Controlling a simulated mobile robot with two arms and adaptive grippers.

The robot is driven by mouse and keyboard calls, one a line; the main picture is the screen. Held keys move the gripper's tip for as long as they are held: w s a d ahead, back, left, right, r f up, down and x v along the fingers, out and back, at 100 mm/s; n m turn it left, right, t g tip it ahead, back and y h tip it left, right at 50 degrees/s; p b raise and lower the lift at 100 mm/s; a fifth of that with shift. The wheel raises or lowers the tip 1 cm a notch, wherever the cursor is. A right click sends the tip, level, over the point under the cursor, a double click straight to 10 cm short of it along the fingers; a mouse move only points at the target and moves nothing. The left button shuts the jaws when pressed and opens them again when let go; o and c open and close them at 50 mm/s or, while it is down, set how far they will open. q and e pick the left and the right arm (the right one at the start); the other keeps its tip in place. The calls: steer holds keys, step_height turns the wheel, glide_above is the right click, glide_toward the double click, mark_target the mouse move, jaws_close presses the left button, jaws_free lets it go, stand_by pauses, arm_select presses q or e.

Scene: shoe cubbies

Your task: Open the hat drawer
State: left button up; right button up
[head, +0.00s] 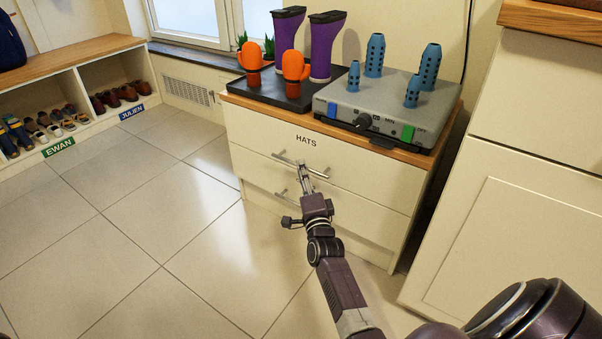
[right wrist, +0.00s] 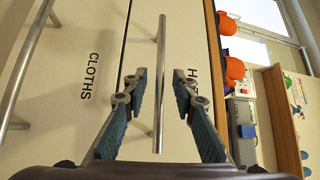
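The hat drawer (head: 345,168) is the upper cream drawer of the cabinet, labelled HATS, and its front looks flush. Its silver bar handle (head: 284,158) runs across the front below the label. My right gripper (head: 304,169) is at this handle. In the right wrist view the gripper (right wrist: 160,82) is open, with the handle bar (right wrist: 160,60) between its two fingers and a gap visible on each side. The hat drawer (right wrist: 182,40) shows there turned sideways, its label partly hidden by a finger. My left gripper is not in view.
The lower drawer, labelled CLOTHS (right wrist: 90,76), has its own bar handle (head: 281,196). On the cabinet top are a black tray (head: 262,94) with orange mittens and purple boots, and a grey device (head: 385,112) with blue pieces. A white cabinet (head: 520,200) stands right; open floor (head: 150,230) lies left.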

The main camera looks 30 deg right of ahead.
steer(key=shift+b+x, duration=0.4)
steer(key=shift+x, duration=0.8)
jaws_close()
